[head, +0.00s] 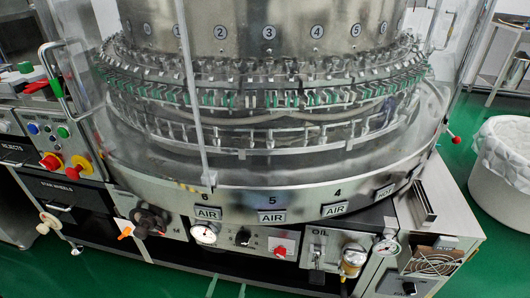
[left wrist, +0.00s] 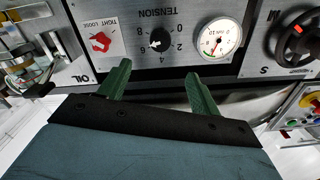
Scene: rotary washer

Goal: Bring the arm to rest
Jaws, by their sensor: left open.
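My left gripper (left wrist: 158,85) shows in the left wrist view as two green fingers spread apart with nothing between them. It faces the machine's lower front panel, near the tension knob (left wrist: 157,40) and the round pressure gauge (left wrist: 218,38), which appear upside down. In the head view only what look like its two pale green fingertips (head: 227,287) show at the bottom edge, below that panel. The rest of the left arm is out of the head view. My right gripper is in neither view.
The rotary washer (head: 270,190) fills the middle, behind clear guards. A control panel with a red emergency button (head: 52,162) and handwheels stands at left. A white lined bin (head: 502,165) stands at right. Green floor is clear between bin and machine.

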